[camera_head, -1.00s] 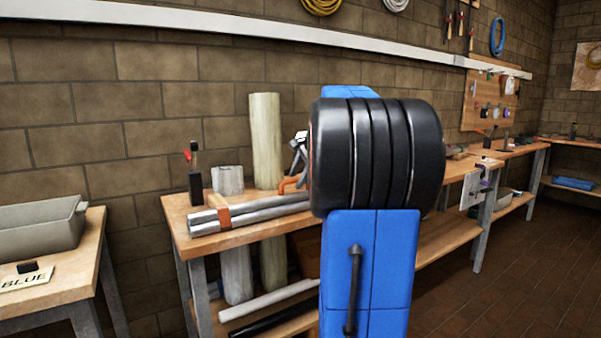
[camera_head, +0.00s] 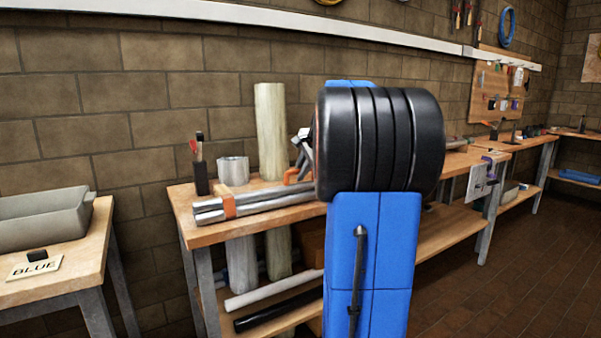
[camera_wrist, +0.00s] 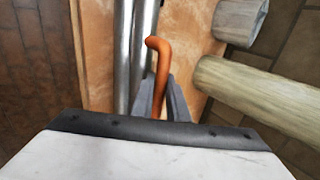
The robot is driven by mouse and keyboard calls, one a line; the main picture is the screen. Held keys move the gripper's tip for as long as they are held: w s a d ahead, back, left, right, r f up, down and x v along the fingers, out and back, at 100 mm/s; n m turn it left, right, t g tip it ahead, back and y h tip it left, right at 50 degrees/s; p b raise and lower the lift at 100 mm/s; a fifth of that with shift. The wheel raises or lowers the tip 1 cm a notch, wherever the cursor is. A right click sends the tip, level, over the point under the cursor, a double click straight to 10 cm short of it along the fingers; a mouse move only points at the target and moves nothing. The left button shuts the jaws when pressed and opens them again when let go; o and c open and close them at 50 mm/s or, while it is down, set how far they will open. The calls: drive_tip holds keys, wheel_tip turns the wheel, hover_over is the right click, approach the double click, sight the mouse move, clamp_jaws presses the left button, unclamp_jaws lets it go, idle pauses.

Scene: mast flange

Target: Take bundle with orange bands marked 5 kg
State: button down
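A bundle of silver tubes (camera_head: 262,200) lies along the front of the wooden bench, with an orange band (camera_head: 229,205) around its left part. Its right end is hidden behind my arm, and no 5 kg mark can be read. An orange bent bar (camera_head: 298,176) shows by the tubes. My gripper (camera_head: 303,158) is just above this bar, fingers down. In the wrist view the orange bar (camera_wrist: 161,62) shows in the gap between my fingers (camera_wrist: 161,95). The fingers look apart, and I see no clear grip on it. The tubes (camera_wrist: 128,55) run beside the bar.
An upright pale log (camera_head: 271,130), a short grey cylinder (camera_head: 233,171) and a dark tool holder (camera_head: 200,178) stand behind the bundle. A white tube (camera_head: 272,290) and a black tube (camera_head: 275,312) lie on the lower shelf. A grey bin (camera_head: 45,215) and BLUE sign (camera_head: 36,267) are on the left table.

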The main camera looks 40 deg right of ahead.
drive_tip(key=shift+r, duration=3.5)
